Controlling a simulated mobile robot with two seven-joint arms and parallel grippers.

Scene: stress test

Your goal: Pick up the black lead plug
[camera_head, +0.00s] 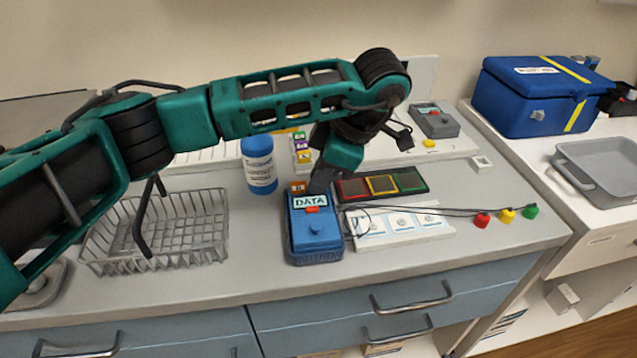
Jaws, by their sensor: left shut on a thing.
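My left gripper (320,184) reaches down from the arm to the back top edge of the blue DATA device (316,230). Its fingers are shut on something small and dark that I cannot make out. I cannot tell whether that is the black lead plug. Thin dark leads (440,208) run right from beside the device to a red plug (482,220), a yellow plug (507,215) and a green plug (530,211) near the counter's right end. No black plug shows clearly. My right gripper is not in view.
An orange block (298,187) touches the device's back left. A blue-capped bottle (259,165), a wire basket (160,232), a tray with coloured panels (408,180) and a white card strip (398,225) are nearby. A blue cooler box (535,97) stands on the right.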

